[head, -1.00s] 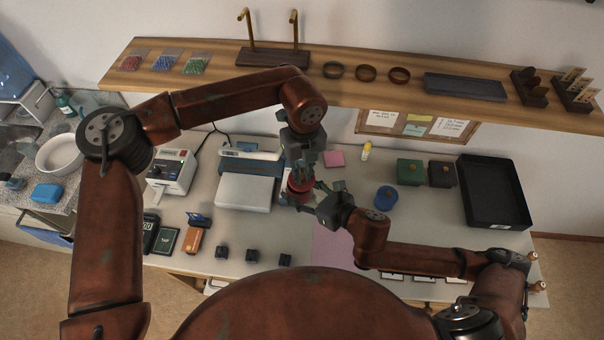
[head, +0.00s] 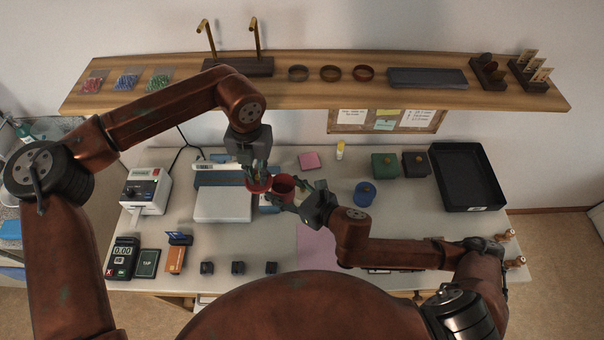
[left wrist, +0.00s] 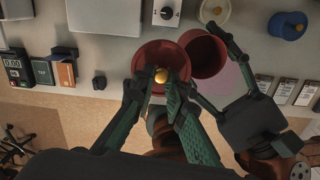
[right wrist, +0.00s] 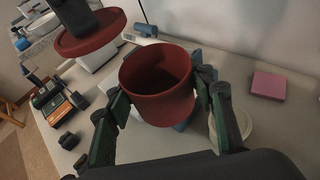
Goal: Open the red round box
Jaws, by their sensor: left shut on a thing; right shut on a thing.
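The red round box is in two parts. My left gripper (left wrist: 160,92) is shut on the gold knob (left wrist: 161,76) of the red lid (left wrist: 148,55) and holds it in the air. My right gripper (right wrist: 160,110) is shut around the red box body (right wrist: 155,98), which is open at the top and looks empty inside. In the head view the lid (head: 257,186) is left of the body (head: 284,184), apart from it. In the right wrist view the lid (right wrist: 90,38) is up and left of the body, clear of its rim.
A blue round box (head: 365,194), a green box (head: 385,166) and a dark box (head: 415,164) stand to the right, beside a black tray (head: 468,177). A scale (head: 223,205) is at the left. A pink mat (head: 318,246) lies in front.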

